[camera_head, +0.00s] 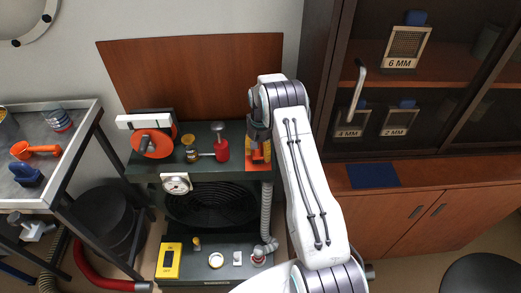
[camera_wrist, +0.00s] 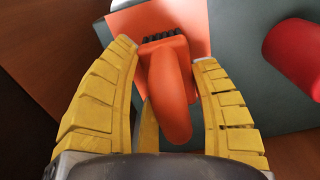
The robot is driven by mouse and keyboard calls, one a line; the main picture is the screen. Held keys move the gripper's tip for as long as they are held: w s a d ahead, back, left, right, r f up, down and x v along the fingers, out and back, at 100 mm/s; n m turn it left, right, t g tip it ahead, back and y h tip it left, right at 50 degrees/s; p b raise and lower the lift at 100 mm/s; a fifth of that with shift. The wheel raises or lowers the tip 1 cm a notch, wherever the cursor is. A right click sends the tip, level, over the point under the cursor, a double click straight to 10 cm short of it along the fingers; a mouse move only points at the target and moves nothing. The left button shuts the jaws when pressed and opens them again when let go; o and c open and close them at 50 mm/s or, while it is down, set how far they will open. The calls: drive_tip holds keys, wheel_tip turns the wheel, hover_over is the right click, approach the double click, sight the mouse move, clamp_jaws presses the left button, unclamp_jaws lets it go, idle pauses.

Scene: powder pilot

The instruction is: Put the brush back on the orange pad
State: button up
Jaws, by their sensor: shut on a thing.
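The brush (camera_wrist: 170,85) has an orange handle and a row of black bristles. In the wrist view my gripper (camera_wrist: 168,62) has its yellow fingers on either side of the brush and is shut on it. The orange pad (camera_wrist: 200,20) lies flat on a dark green top, and the bristle end shows over the pad. I cannot tell whether the brush touches it. In the head view the pad (camera_head: 252,166) is at the right end of the machine top, with my gripper (camera_head: 258,143) above it, hiding most of the brush.
A red cylinder (camera_wrist: 296,52) stands right of the pad in the wrist view; in the head view a red-handled tool (camera_head: 222,150) stands left of it. A dark cabinet (camera_head: 350,110) is close on the right. A grey hose (camera_head: 266,215) hangs below the pad.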

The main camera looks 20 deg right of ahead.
drive_tip(key=o, duration=1.1)
drive_tip(key=shift+o, duration=0.2)
wheel_tip(320, 180, up, 12)
drive_tip(key=shift+f+b, duration=0.2)
drive_tip(key=shift+b, duration=0.35)
drive_tip(key=s+a+r+n+t, duration=0.1)
drive_tip(key=s+a+r, duration=0.3)
drive_tip(key=s+r, duration=0.3)
drive_tip(key=s+a+r+n+t, duration=0.1)
drive_tip(key=s+a+r, duration=0.35)
drive_tip(key=r, duration=0.45)
drive_tip(key=s+a+n+t, duration=0.1)
drive_tip(key=s+a, duration=0.3)
drive_tip(key=s, duration=1.9)
drive_tip(key=shift+a+n+t, duration=0.2)
drive_tip(key=shift+n+t, duration=0.2)
drive_tip(key=shift+n, duration=0.4)
